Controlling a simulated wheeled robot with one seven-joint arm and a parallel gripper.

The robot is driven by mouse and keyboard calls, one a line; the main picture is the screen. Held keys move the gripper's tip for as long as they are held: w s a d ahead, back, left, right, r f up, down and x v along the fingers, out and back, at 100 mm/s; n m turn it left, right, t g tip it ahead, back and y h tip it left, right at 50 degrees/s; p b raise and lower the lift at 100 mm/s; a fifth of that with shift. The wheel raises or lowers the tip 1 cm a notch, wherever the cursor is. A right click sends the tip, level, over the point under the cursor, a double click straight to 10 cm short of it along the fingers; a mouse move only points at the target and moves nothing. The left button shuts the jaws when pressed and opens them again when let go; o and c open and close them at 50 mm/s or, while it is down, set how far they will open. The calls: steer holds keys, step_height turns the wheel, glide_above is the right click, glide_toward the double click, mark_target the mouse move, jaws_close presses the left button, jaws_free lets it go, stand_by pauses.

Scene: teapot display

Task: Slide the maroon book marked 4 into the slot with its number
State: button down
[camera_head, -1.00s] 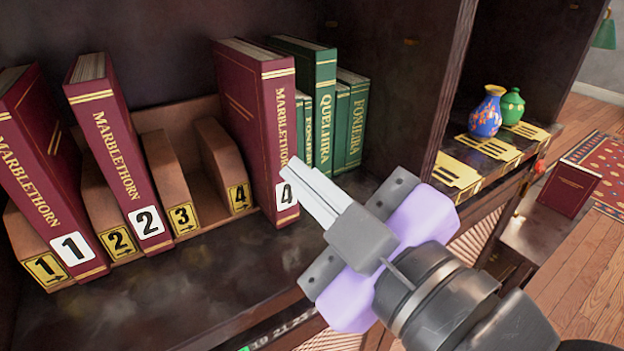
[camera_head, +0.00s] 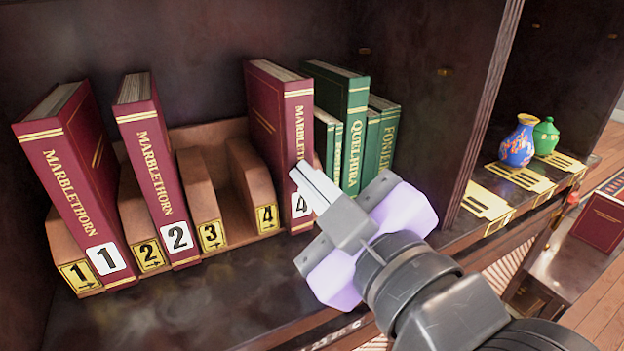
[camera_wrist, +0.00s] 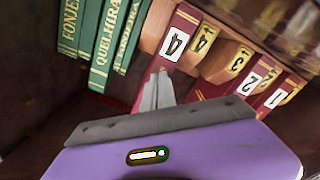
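The maroon book marked 4 (camera_head: 270,115) stands upright just right of the wooden divider marked 4 (camera_head: 250,183), whose arrow points right. Its spine is nearly level with the divider's front. In the wrist view the book (camera_wrist: 174,43) has its white 4 label beside the yellow 4 sign (camera_wrist: 204,40). My gripper (camera_head: 300,168) has its two fingers together, with nothing between them. The fingertips are at the book's spine just above its label and seem to touch it. In the wrist view the fingers (camera_wrist: 158,88) cover the spine there.
Maroon books 1 (camera_head: 62,170) and 2 (camera_head: 155,170) stand in the rack at left. The space right of divider 3 (camera_head: 200,195) is empty. Several green books (camera_head: 350,120) stand close right of book 4. A dark upright panel (camera_head: 480,110) is farther right, with vases (camera_head: 518,142) beyond.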

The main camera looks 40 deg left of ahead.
steer(key=shift+w+a, duration=0.1)
steer(key=shift+a, duration=0.3)
steer(key=p+v, duration=0.3)
steer(key=v, duration=0.7)
steer(key=shift+d+p, duration=0.3)
stand_by(0.4)
